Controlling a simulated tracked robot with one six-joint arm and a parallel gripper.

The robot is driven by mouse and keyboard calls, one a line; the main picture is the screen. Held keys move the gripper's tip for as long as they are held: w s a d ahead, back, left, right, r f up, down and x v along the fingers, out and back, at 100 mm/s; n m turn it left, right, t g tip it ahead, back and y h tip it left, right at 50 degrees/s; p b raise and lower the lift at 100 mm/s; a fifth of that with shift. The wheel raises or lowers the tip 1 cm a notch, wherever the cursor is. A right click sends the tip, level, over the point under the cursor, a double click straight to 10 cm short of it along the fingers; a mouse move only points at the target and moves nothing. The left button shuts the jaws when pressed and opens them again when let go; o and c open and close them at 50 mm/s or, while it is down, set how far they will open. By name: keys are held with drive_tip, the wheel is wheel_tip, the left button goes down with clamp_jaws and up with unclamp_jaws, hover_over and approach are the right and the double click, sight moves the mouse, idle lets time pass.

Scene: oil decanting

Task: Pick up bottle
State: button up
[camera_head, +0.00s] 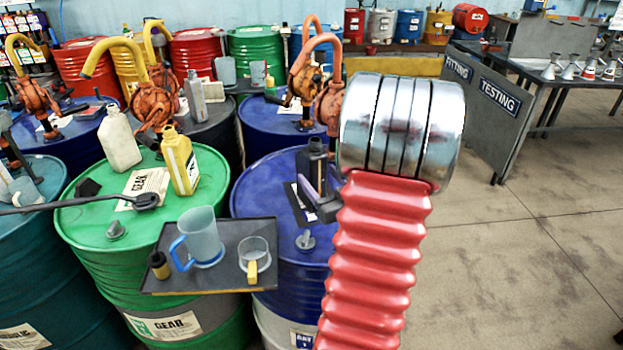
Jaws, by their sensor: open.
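Several bottles stand on the drum tops, and I cannot tell which one the task means. A small dark bottle (158,264) is on the tray.
A black tray (225,284) across the drum fronts holds a clear jug (200,238) with a blue handle and a smaller measuring cup (254,262). Orange hand pumps (153,105) rise from the drums. A black ladle (145,201) reaches over the green drum (78,228). The floor at right is clear.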

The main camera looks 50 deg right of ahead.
drive_tip(key=shift+w+d, duration=0.25)
drive_tip(key=shift+w, duration=0.25)
drive_tip(key=x, duration=0.5)
drive_tip(key=shift+d+r, duration=0.15)
drive_tip(key=shift+c, duration=0.5)
drive_tip(key=c, duration=1.5)
